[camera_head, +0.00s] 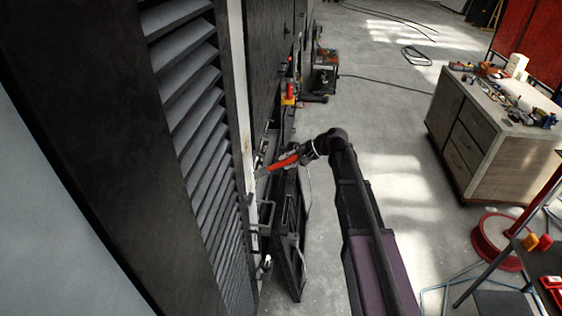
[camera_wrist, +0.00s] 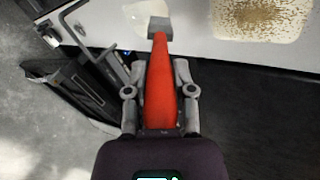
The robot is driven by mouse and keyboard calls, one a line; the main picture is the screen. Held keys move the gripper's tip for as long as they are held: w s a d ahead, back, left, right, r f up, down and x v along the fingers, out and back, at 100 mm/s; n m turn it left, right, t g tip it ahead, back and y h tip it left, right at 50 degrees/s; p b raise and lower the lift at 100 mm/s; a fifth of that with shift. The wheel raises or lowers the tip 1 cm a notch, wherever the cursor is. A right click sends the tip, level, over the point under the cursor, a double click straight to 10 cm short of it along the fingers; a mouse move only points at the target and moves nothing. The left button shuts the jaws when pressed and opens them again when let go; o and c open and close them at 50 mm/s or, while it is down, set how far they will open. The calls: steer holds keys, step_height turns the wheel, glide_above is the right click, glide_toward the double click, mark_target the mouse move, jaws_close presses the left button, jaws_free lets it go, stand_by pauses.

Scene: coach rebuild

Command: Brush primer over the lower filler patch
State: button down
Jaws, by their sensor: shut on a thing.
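My gripper (camera_head: 305,153) is shut on the red handle of a tool (camera_head: 281,163) with a flat grey end, beside the coach's side. In the wrist view my gripper (camera_wrist: 160,95) clasps the red handle (camera_wrist: 160,75), and the grey end (camera_wrist: 159,25) points at the white panel. A cream patch (camera_wrist: 136,12) lies on that panel, partly behind the grey end. I cannot tell whether the end touches it. A brown speckled patch (camera_wrist: 262,16) lies further right on the panel. The patches cannot be made out clearly in the head view.
The dark louvred panel (camera_head: 200,120) is close on the left. A dark hinged flap (camera_head: 288,240) hangs open below my gripper, with a bent metal step or bracket (camera_wrist: 80,30) near it. A tool-covered cabinet (camera_head: 480,130) and red reel (camera_head: 497,240) stand right. Floor between is clear.

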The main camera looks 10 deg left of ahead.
steer(key=shift+d, duration=2.1)
steer(key=shift+s+d, duration=0.1)
steer(key=shift+d, duration=1.4)
steer(key=shift+f, duration=0.15)
step_height(320, 180, down, 11)
steer(key=w+a+b, duration=0.1)
steer(key=w+b, duration=0.2)
steer(key=b, duration=0.8)
steer(key=shift+a, duration=0.5)
